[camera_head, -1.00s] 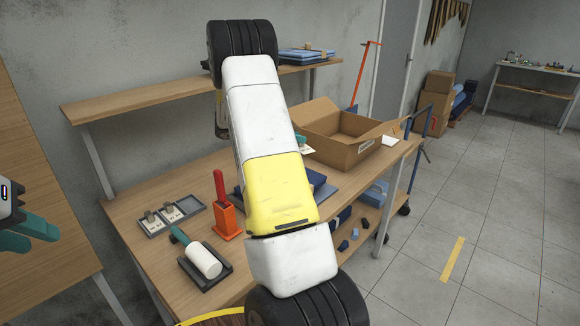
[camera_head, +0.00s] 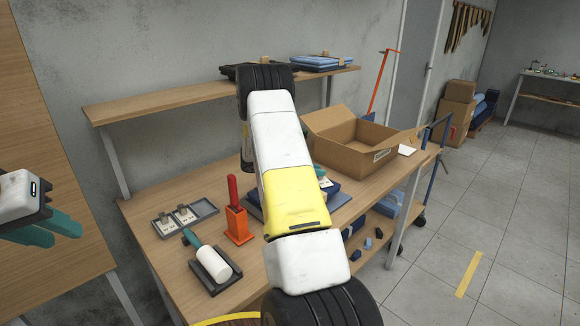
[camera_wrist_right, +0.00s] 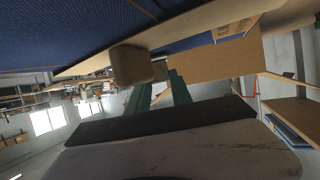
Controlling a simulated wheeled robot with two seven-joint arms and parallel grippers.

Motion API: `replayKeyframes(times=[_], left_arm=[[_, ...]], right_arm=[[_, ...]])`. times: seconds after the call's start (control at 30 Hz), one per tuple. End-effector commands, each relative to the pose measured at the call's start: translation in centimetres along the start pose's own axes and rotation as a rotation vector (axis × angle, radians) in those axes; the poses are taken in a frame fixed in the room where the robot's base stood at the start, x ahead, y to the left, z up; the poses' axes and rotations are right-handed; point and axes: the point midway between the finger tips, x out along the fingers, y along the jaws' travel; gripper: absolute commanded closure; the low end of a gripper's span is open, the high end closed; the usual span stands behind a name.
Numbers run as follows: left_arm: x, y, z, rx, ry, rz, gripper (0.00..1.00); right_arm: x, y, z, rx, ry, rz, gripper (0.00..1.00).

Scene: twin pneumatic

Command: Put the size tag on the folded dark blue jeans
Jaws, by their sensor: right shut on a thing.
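The dark blue folded jeans (camera_head: 332,190) lie on the workbench, mostly hidden behind my right arm in the head view. In the right wrist view their dark blue weave (camera_wrist_right: 70,32) fills the upper left. My right gripper (camera_wrist_right: 155,88) is shut on the tan block of the size tag (camera_wrist_right: 130,66). My left gripper (camera_head: 48,230) is open and empty at the far left, away from the jeans.
An open cardboard box (camera_head: 350,150) stands behind and right of the jeans. An orange holder (camera_head: 238,225), a white roller (camera_head: 213,263) and a grey tray (camera_head: 185,217) occupy the bench's left part. Folded light blue jeans (camera_head: 320,64) lie on the raised shelf (camera_head: 165,110).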

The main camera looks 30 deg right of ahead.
Motion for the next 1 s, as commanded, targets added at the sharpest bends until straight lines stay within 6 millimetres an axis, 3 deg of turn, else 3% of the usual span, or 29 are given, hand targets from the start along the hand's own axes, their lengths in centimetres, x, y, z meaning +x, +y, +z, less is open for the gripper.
replayKeyframes(times=[0.23, 0.27, 0.33, 0.37, 0.73, 1.0], left_arm=[[0.0, 0.0, 0.0, 0.000, 0.000, 0.000, 0.71], [0.0, 0.0, 0.0, 0.000, 0.000, 0.000, 0.71], [0.0, 0.0, 0.0, 0.000, 0.000, 0.000, 0.71], [0.0, 0.0, 0.0, 0.000, 0.000, 0.000, 0.71], [0.0, 0.0, 0.0, 0.000, 0.000, 0.000, 0.71], [0.0, 0.0, 0.0, 0.000, 0.000, 0.000, 0.71]], right_arm=[[0.1, 0.0, 0.3, -0.001, 0.000, -0.001, 1.00], [0.1, 0.0, 0.2, 0.000, 0.000, -0.001, 0.68], [0.1, 0.0, 0.2, 0.000, 0.000, -0.001, 0.54], [0.1, 0.0, 0.2, 0.000, 0.000, -0.001, 0.52], [-0.2, 0.0, -0.1, 0.001, 0.000, -0.001, 0.52], [-5.1, -0.2, -0.1, -0.001, 0.000, -0.006, 0.52]])
